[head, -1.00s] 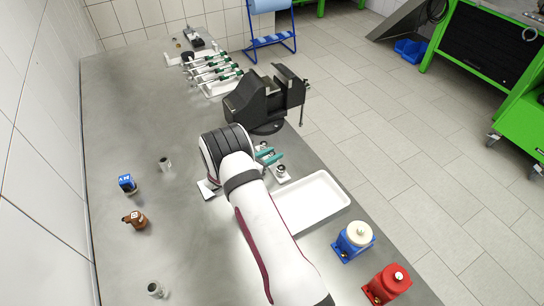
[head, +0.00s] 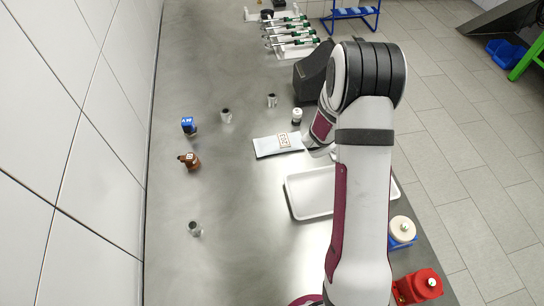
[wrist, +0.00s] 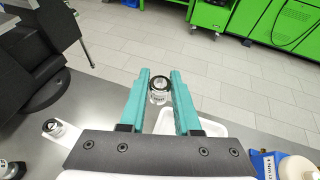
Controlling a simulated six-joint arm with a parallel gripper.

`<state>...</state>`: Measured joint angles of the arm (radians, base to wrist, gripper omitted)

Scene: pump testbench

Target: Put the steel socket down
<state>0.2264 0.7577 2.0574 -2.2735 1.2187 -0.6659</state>
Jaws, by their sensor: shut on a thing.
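A small steel socket (wrist: 159,97) with a dark rim and a label sits between the teal fingers of my gripper (wrist: 160,74) in the wrist view. My gripper is shut on it near the fingertips. In the wrist view the white tray (wrist: 211,127) shows partly behind the right finger. In the head view my arm hides the gripper and the held socket. Other small metal sockets stand on the bench in the head view, one at the middle (head: 226,115) and one nearer (head: 195,229).
The white tray (head: 300,205) lies right of centre, below a pale labelled plate (head: 265,148). A black vise (head: 312,75) stands behind. Blue (head: 189,125) and brown (head: 190,162) fittings are at left. A cream-topped blue unit (head: 402,230) and red unit (head: 420,286) stand front right. The bench's left middle is mostly clear.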

